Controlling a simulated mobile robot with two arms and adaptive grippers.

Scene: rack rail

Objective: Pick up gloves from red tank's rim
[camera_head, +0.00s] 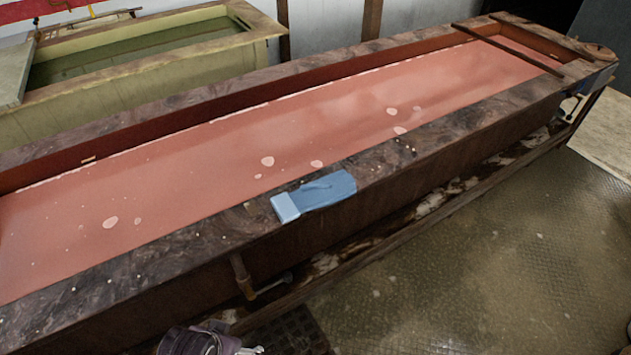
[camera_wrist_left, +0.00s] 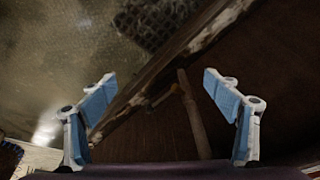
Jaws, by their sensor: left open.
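The blue gloves (camera_head: 322,191) lie flat on the near rim of the red tank (camera_head: 170,238) in the head view, with a paler cuff at their left end. They hang slightly toward the outer edge of the rim. My left gripper (camera_wrist_left: 161,84) is open and empty in the left wrist view, its two blue-padded fingers spread wide. The gloves do not show in that view. In the head view, part of my arm shows at the bottom edge, below the rim and to the left of the gloves. My right gripper is not in view.
A yellowish tank (camera_head: 150,88) stands behind. The wet metal floor (camera_head: 480,260) at right is clear.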

